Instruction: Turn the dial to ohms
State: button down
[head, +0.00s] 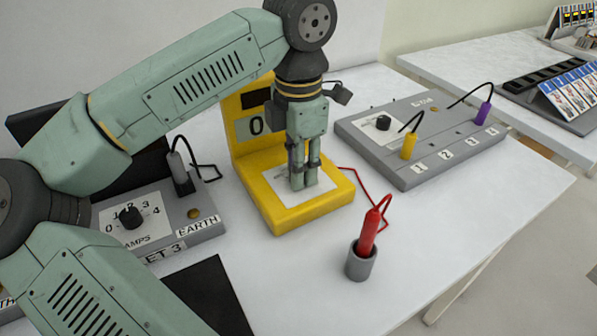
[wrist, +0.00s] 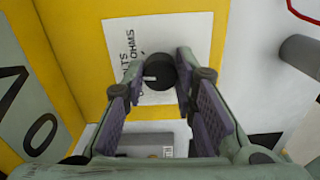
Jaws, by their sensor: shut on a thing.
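The yellow meter (head: 240,152) stands on the white table, with an upright back and a flat base carrying a white label plate. Its black dial (wrist: 159,72) shows in the wrist view on that plate, with a white mark at its left side. The word OHMS is written left of the dial, beside another word ending in LTS; further lettering is hidden by a finger. My gripper (head: 304,184) points down over the plate and is shut on the dial, one finger (wrist: 133,72) on each side. In the head view the fingers hide the dial.
A red probe (head: 367,232) stands in a grey holder (head: 361,264) at the front right, its red wire running to the meter. A grey box (head: 400,172) with yellow and purple plugs lies right. Another grey box (head: 205,212) with an amps knob lies left.

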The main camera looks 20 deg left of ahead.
jog(key=m+b, duration=0.1)
jog(key=m, duration=0.3)
jog(key=shift+f+b, duration=0.1)
jog(key=shift+b, duration=0.2)
jog(key=shift+m+b, duration=0.35)
jog(key=shift+m, duration=1.55)
jog(key=c, duration=1.3)
grip_release()
jog(key=shift+r, duration=0.2)
notch_tip(320, 180, up, 7)
jog(key=shift+r, duration=0.15)
